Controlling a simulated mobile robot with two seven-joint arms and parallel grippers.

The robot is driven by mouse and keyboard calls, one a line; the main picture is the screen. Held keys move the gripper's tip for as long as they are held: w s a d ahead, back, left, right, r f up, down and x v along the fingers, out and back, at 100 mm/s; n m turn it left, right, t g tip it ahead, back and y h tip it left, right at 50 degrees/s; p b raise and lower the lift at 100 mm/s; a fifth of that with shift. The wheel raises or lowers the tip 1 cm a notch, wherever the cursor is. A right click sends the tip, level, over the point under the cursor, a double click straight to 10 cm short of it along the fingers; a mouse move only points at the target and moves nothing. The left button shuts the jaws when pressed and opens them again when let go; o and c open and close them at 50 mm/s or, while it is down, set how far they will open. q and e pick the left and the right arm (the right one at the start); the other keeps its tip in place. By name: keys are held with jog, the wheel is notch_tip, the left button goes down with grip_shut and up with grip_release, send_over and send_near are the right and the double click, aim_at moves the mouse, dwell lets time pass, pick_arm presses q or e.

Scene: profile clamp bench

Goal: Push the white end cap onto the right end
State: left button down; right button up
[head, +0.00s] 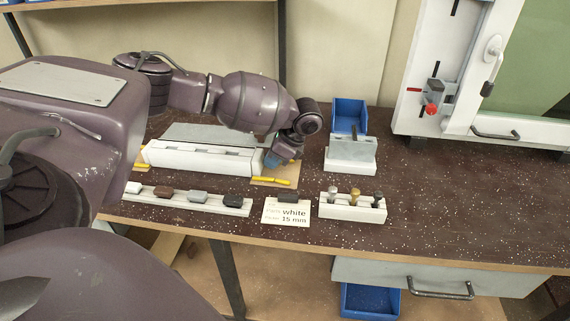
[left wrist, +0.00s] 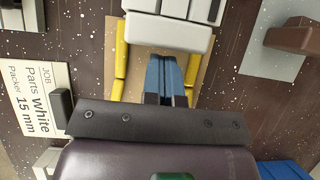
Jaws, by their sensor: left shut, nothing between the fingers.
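A white profile (head: 205,158) lies in its clamp at the left of the bench. Its right end shows in the left wrist view as a white, round-edged block (left wrist: 168,36). I cannot tell whether that block is a cap or part of the profile. My left gripper (head: 274,159), with blue fingers, is shut and empty just beyond the profile's right end. In the left wrist view its fingertips (left wrist: 163,60) point at the white block; touching or apart is unclear. My right gripper is not in view.
Brown, grey and dark caps share the rack. Yellow strips (head: 271,181) flank the profile's end. A card (head: 287,212) reads white, 15 mm. A block with three pegs (head: 352,210), a grey-white stand (head: 350,165) and a blue bin (head: 349,103) stand right.

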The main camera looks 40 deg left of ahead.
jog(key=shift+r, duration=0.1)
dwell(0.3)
pick_arm(q)
jog(key=shift+w+d, duration=0.45)
jog(key=shift+d, duration=0.25)
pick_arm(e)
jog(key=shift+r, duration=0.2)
pick_arm(q)
jog(key=shift+r+p, duration=1.2)
jog(key=shift+r, duration=0.6)
notch_tip(320, 180, up, 4)
jog(key=p, duration=0.3)
jog(key=shift+r, duration=0.2)
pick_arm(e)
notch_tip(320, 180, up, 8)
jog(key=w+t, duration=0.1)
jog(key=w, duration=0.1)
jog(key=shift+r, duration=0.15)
pick_arm(q)
jog(key=shift+s, duration=0.1)
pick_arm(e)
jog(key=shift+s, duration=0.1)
